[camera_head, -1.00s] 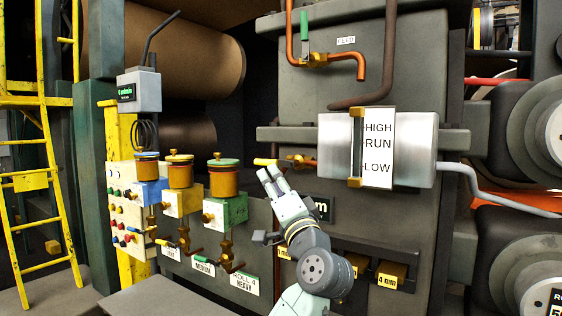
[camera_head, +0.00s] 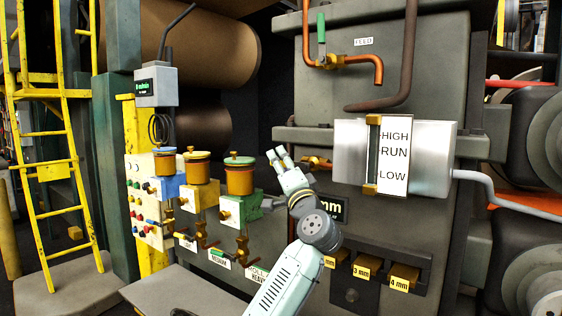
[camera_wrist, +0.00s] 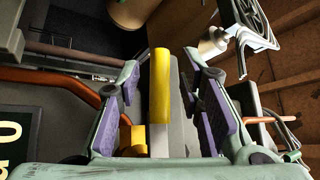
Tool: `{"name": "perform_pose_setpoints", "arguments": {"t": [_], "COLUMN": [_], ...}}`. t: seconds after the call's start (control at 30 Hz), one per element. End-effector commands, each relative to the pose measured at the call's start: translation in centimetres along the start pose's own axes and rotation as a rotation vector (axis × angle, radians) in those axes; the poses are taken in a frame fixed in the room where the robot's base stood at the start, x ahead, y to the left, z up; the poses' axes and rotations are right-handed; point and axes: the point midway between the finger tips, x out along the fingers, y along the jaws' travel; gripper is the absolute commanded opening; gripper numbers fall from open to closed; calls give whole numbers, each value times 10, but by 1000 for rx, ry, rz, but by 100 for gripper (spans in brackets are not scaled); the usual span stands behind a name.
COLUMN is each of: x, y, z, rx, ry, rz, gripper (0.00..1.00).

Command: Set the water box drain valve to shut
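The water box (camera_head: 425,155) is a silver box with a sight glass and a HIGH, RUN, LOW plate. Its drain valve (camera_head: 318,163) is a brass fitting on a copper pipe at the box's left. The valve's yellow lever (camera_wrist: 160,85) stands between my finger pads in the wrist view. In the head view my gripper hides the lever. My gripper (camera_head: 278,154) is open at the lever, left of the valve body. In the wrist view my gripper (camera_wrist: 167,100) has gaps on both sides of the lever, so it does not look clamped.
A feed valve with a green handle (camera_head: 321,28) is above on a copper pipe. Several brass lubricator pots (camera_head: 240,178) stand left of my arm. Labelled mm blocks (camera_head: 367,268) sit in a rack below. A yellow ladder (camera_head: 55,160) is far left.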

Motion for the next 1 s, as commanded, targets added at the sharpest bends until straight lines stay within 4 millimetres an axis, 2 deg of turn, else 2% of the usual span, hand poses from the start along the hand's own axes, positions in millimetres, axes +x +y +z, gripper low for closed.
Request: {"name": "perform_pose_setpoints", "arguments": {"t": [0.2, 0.7, 1.0], "x": [0, 0, 0], "y": [0, 0, 1], "z": [0, 0, 0], "rx": [0, 0, 0], "ry": [0, 0, -1], "rz": [0, 0, 1], "gripper": [33, 0, 0]}}
